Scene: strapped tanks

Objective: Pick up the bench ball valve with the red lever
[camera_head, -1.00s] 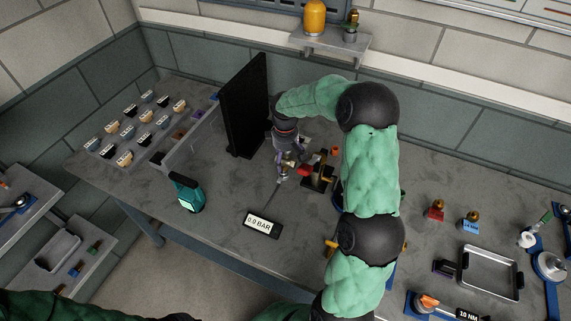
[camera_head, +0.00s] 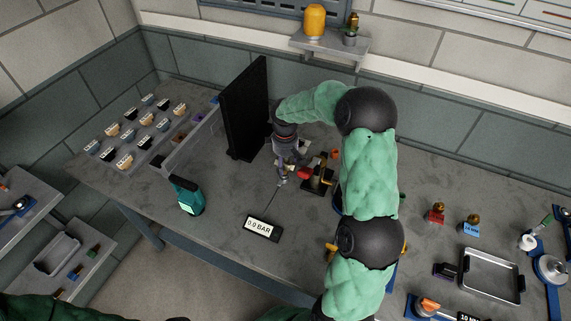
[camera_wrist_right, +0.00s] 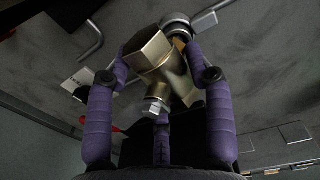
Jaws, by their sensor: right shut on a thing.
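The bench ball valve shows as a brass body (camera_wrist_right: 152,52) between the purple fingers in the right wrist view, with a small stem pointing down. A red lever (camera_head: 304,174) shows beside the gripper in the head view. A red tip also shows by the left finger in the right wrist view (camera_wrist_right: 115,128); its join to the brass body is hidden. My right gripper (camera_head: 283,176) is shut on the brass body, low over the bench, and its fingers also show in the right wrist view (camera_wrist_right: 160,85). Whether the valve touches the bench is unclear. My left gripper is out of view.
A black panel (camera_head: 245,108) stands close left of the gripper. A pressure display (camera_head: 262,229) reads 0.9 BAR in front, and a teal device (camera_head: 187,195) stands left of it. A metal tray (camera_head: 490,274) lies at right. The bench front is mostly clear.

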